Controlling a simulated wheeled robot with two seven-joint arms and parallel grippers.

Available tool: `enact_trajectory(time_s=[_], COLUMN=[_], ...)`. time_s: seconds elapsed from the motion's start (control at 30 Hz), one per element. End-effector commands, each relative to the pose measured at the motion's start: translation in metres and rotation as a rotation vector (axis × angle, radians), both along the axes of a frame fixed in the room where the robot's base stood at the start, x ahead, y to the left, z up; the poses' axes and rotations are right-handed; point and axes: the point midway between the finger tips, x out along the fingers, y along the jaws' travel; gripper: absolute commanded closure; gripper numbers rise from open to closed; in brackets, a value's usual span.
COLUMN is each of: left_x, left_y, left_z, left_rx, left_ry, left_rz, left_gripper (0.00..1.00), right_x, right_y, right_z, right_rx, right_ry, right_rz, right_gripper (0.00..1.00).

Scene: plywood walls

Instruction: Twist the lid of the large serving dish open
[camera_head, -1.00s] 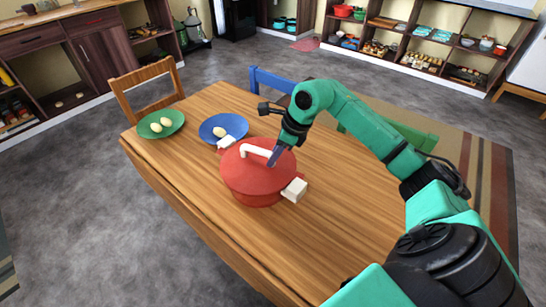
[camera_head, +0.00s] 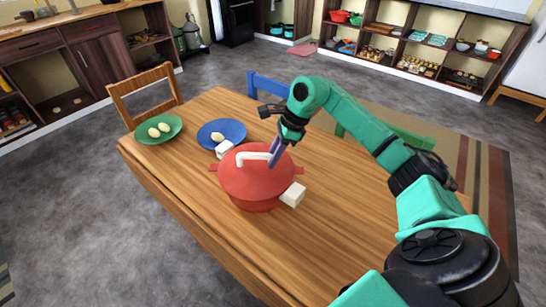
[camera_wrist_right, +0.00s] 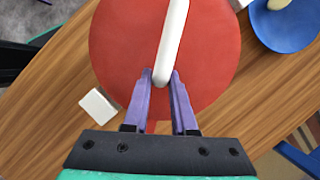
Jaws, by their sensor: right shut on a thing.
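The large serving dish (camera_head: 256,204) is a red pot on the wooden table, with a white block handle at its far left (camera_head: 224,149) and one at its near right (camera_head: 293,194). Its red lid (camera_head: 258,181) has a white bar handle (camera_head: 252,156) and small red tabs at the rim. The tabs point left and right, out of line with the white blocks. The lid is over the pot; whether it is raised I cannot tell. My right gripper (camera_head: 273,161) is shut on one end of the lid handle, as the right wrist view (camera_wrist_right: 161,80) shows. My left gripper is not in view.
A blue plate (camera_head: 221,131) with a pale egg-like item stands just behind the pot. A green plate (camera_head: 158,130) with two such items is at the far left. Wooden (camera_head: 143,88), blue (camera_head: 266,85) and green chairs surround the table. The table's right part is clear.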

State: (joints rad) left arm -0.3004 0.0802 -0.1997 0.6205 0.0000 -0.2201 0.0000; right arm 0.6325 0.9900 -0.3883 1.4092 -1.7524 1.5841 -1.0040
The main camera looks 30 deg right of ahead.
Motion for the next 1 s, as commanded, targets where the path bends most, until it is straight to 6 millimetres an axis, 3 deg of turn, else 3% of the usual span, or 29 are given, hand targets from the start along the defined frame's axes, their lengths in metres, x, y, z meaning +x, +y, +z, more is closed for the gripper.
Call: enact_trajectory(time_s=[0.4, 0.43, 0.5, 0.53, 0.87, 1.0], left_x=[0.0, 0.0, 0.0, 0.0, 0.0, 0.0], left_y=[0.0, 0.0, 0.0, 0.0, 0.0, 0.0], left_z=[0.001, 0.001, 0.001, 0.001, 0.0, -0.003], left_rx=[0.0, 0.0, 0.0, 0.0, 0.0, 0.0], left_ry=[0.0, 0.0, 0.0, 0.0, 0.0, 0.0], left_rz=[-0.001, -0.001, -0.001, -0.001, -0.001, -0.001], left_gripper=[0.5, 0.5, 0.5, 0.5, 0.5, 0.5], right_x=[0.003, 0.003, 0.003, 0.003, 0.003, 0.002], right_y=[-0.002, -0.002, -0.002, -0.002, -0.003, -0.009], right_z=[0.0, 0.0, 0.0, 0.0, 0.002, 0.016], right_rx=[0.0, 0.0, 0.0, 0.0, -0.001, -0.002], right_ry=[0.0, 0.0, -0.001, -0.001, -0.001, -0.004], right_rz=[0.074, 0.074, 0.073, 0.073, 0.072, 0.071], right_gripper=[1.0, 0.71, 0.45, 0.4, 0.4, 0.4])
